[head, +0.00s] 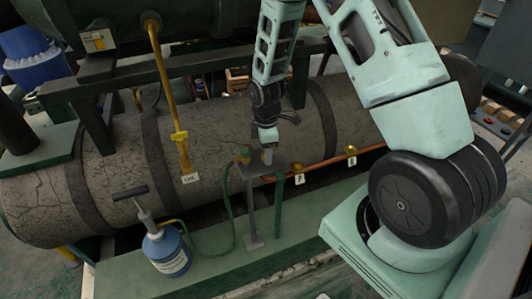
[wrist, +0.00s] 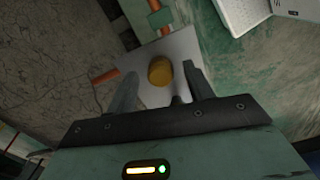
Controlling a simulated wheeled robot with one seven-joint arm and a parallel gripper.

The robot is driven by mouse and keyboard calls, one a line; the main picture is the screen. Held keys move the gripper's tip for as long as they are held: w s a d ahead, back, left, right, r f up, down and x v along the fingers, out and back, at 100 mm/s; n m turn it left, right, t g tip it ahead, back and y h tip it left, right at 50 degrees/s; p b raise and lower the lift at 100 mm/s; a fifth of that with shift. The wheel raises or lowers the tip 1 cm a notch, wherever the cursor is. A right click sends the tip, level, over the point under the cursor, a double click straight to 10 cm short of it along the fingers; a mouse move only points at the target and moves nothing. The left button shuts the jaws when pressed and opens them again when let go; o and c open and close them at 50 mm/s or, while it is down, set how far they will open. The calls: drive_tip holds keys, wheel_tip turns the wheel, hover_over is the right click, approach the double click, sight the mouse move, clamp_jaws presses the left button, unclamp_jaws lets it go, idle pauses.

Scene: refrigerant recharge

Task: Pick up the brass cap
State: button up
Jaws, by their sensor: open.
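The brass cap (wrist: 160,71) is a short, rounded yellow piece on a flat grey plate (wrist: 182,50) in the wrist view. My gripper (wrist: 159,76) is open, with one finger to the left of the cap and one to the right. No contact with the cap shows, and the height gap is hard to judge. In the head view my gripper (head: 267,156) points down over the small plate (head: 280,171) on a post. I cannot make out the cap there.
A large cracked grey cylinder (head: 110,150) lies behind the plate. A copper pipe (head: 325,162) with brass fittings runs right of it. A green hose (head: 228,205) leads from the plate area toward a blue canister (head: 166,250) with a pump handle at front left.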

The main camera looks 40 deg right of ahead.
drive_tip(key=shift+f, duration=0.4)
drive_tip(key=c, duration=1)
